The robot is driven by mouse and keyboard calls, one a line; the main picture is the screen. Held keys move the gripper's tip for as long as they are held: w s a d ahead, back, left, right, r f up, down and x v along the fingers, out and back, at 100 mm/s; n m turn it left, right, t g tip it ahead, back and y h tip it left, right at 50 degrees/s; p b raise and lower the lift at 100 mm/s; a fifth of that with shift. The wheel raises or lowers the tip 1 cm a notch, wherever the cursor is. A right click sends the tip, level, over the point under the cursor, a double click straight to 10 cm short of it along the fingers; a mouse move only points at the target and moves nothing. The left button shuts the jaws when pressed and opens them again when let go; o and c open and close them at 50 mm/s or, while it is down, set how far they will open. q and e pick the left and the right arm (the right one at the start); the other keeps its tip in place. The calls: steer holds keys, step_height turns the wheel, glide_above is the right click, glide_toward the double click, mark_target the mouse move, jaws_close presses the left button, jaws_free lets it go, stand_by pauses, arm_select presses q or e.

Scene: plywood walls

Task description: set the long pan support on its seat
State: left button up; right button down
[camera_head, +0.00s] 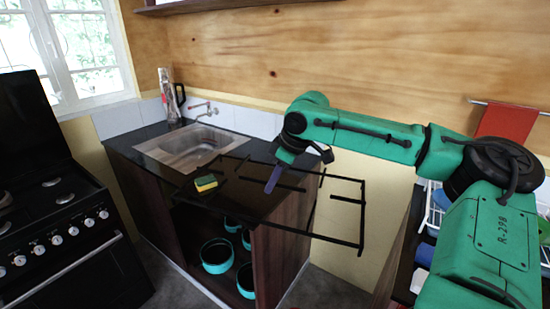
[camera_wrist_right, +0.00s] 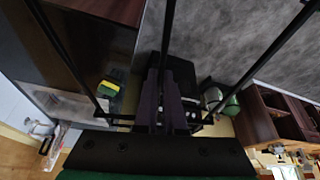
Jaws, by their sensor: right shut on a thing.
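The long pan support (camera_head: 346,199) is a thin black wire-like frame with cross bars. It hangs in the air over the right end of the dark counter and reaches past its edge. My right gripper (camera_head: 273,178) is shut on one of its bars; the frame's bars also fan out in the right wrist view (camera_wrist_right: 168,30). The black stove (camera_head: 62,245) stands at the left of the head view, apart from the held frame. Its top (camera_head: 45,205) shows burners, partly cut off by the picture's edge; I cannot make out the seat clearly. My left gripper is not in view.
A sink (camera_head: 193,148) is set in the dark counter (camera_head: 135,148). A yellow and green sponge (camera_head: 206,183) lies on the counter near the frame. Teal pots (camera_head: 217,256) stand in the open cabinet below. A rack stands at the right. Floor shows between stove and cabinet.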

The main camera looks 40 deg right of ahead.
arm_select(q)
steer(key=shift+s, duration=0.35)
arm_select(e)
steer(key=s+a+f+m, duration=0.2)
steer(key=s+a+f, duration=0.2)
steer(key=f, duration=0.7)
steer(key=s+a+f+m+h, duration=0.1)
steer(key=s+a+f, duration=0.3)
steer(key=a+f, duration=0.4)
steer(key=s+a+f+m, duration=0.3)
steer(key=s+a+f, duration=0.2)
steer(key=f, duration=1.1)
steer(key=shift+a+t+h, duration=0.4)
steer(key=shift+a, duration=0.2)
